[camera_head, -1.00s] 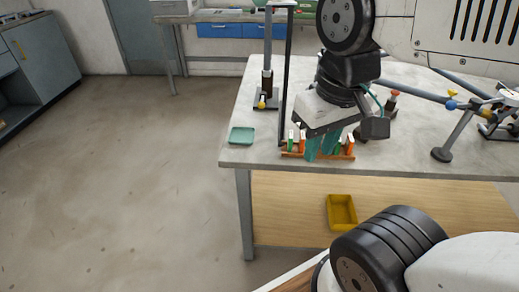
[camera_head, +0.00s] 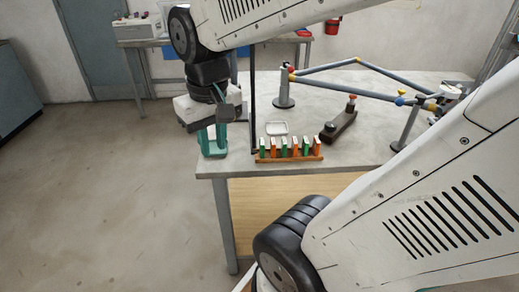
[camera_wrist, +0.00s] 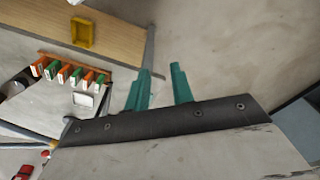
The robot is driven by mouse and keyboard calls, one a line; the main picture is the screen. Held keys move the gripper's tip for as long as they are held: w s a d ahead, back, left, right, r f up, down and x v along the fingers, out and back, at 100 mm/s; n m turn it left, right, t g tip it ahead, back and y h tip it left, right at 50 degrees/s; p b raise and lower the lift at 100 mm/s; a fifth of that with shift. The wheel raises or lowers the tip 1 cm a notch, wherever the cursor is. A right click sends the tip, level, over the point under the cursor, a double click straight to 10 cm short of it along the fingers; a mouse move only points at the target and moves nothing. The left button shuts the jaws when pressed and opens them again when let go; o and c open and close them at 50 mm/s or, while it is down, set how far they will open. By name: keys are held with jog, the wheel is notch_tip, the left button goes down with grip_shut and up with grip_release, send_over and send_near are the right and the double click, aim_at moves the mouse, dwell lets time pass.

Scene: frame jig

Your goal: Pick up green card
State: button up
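Several cards, green and orange, stand upright in an orange-brown rack (camera_head: 290,158) near the table's front edge in the head view. One green card (camera_head: 262,148) is at the rack's left end; an orange card (camera_head: 317,147) is at its right end. My gripper (camera_head: 213,152) is left of the rack, at the table's left corner, its teal fingers pointing down. In the wrist view, the rack's green card (camera_wrist: 53,69) and its neighbours lie left of my gripper (camera_wrist: 160,75). The fingers are apart with only floor showing between them.
A small white tray (camera_head: 277,128) sits behind the rack. A thin black post (camera_head: 253,100) stands between gripper and rack. A yellow bin (camera_wrist: 82,32) is on the lower shelf.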

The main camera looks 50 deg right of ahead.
jog(key=w+d+f+m, duration=0.2)
jog(key=w+d+f, duration=0.1)
jog(key=d, duration=0.3)
jog(key=w+d+f+m, duration=0.2)
jog(key=w+d+f, duration=0.1)
jog(key=d, duration=0.4)
jog(key=m+g, duration=0.1)
jog(key=m, duration=0.2)
send_over(262, 143)
jog(key=a, duration=0.2)
notch_tip(262, 143, down, 5)
jog(key=d+f, duration=0.2)
jog(key=shift+d+f, duration=0.1)
jog(key=shift+f, duration=0.3)
notch_tip(262, 143, down, 6)
jog(key=shift+f, duration=0.6)
jog(key=shift+c, duration=0.3)
grip_shut()
